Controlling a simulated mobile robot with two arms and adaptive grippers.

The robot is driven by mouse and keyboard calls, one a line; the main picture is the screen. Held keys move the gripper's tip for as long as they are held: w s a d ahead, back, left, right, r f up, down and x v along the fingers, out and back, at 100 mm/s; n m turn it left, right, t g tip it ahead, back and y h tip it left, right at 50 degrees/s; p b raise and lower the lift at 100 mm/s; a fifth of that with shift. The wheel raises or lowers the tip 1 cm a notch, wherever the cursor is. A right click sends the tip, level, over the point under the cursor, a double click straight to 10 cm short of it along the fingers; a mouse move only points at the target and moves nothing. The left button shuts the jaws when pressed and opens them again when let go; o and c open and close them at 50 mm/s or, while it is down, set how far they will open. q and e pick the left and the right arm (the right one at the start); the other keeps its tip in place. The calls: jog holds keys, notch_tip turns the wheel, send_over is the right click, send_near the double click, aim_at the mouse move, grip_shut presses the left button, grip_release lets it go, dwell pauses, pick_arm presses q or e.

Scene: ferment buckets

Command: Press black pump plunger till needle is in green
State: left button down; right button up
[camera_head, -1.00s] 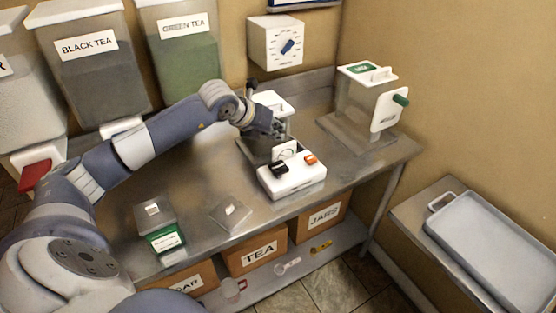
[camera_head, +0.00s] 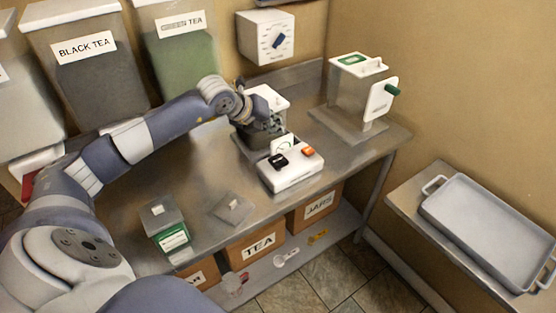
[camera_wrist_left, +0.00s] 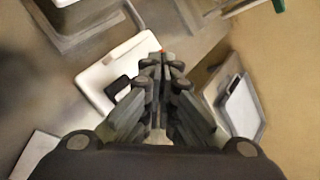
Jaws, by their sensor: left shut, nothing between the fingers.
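The white pump unit (camera_head: 292,173) stands on the metal counter, with a black plunger (camera_head: 280,161), an orange-red button (camera_head: 308,151) and a small upright gauge (camera_head: 284,144). The gauge's needle and green zone are too small to read. My left gripper (camera_head: 274,127) is shut and empty, above and behind the pump, close to the gauge. In the left wrist view my fingers (camera_wrist_left: 163,64) are together over the pump's white top (camera_wrist_left: 118,62), with the black plunger (camera_wrist_left: 117,88) just left of them. I see no contact with the plunger. My right gripper is out of view.
A clear container with a white lid (camera_head: 265,97) stands behind the pump, partly hidden by my left gripper. A dispenser with a green handle (camera_head: 360,90) stands to the right. A lidded box (camera_head: 163,225) and a flat metal piece (camera_head: 233,208) lie on the front left counter.

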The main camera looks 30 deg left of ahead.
pick_arm(q)
jog(key=b, duration=0.4)
send_over(275, 158)
notch_tip(275, 158, down, 7)
jog(key=shift+d+f, duration=0.1)
jog(key=shift+f, duration=0.45)
jog(key=shift+b, duration=0.3)
dwell(0.5)
jog(key=shift+f+b, duration=0.4)
jog(key=shift+b, duration=0.15)
